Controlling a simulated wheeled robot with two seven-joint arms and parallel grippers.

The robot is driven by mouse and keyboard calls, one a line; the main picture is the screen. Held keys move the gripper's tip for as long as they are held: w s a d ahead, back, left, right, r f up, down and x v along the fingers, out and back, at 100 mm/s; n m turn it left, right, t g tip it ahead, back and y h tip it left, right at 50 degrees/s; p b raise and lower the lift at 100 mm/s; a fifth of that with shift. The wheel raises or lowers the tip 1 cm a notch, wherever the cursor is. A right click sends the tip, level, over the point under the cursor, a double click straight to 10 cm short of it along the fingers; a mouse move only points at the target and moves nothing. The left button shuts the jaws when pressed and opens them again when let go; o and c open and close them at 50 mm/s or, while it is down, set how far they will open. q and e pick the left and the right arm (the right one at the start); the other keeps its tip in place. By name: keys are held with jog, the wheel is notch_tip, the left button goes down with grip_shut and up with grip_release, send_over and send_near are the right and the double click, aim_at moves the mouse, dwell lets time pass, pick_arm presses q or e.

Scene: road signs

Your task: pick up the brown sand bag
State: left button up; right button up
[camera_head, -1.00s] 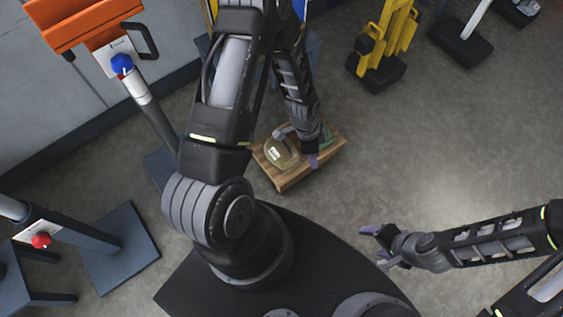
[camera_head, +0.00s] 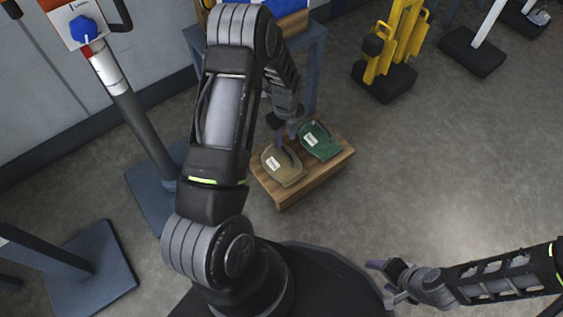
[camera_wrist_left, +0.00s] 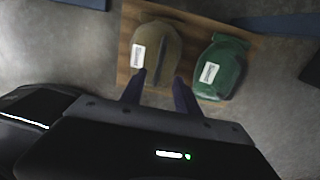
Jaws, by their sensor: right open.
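The brown sand bag (camera_head: 281,168) lies on the left part of a low wooden platform (camera_head: 301,189). A white label shows on it. In the left wrist view the brown sand bag (camera_wrist_left: 157,48) is straight ahead of my left gripper (camera_wrist_left: 159,88). That gripper is open, its two dark fingers apart over the bag's near part; I cannot tell whether they touch it. In the head view my left gripper (camera_head: 285,132) is at the bag's far side, partly hidden by my forearm. My right gripper (camera_head: 382,281) is open and empty, low at the right, away from the platform.
A green sand bag (camera_head: 320,141) lies beside the brown one on the platform, close to my left gripper. A blue-grey table (camera_head: 317,62) stands behind. A yellow stand (camera_head: 385,75) is at the back, and a sign post (camera_head: 140,120) at left.

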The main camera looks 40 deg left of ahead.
aim_at(284, 148)
pick_arm(q)
jog(key=shift+f+b, duration=0.35)
jog(key=shift+f, duration=0.9)
notch_tip(284, 148, down, 5)
jog(key=b, duration=0.2)
jog(key=shift+s+f+b, duration=0.1)
jog(key=shift+f+b, duration=0.05)
jog(key=shift+b, duration=0.25)
jog(key=shift+a, duration=0.1)
jog(key=shift+c, duration=0.5)
grip_shut()
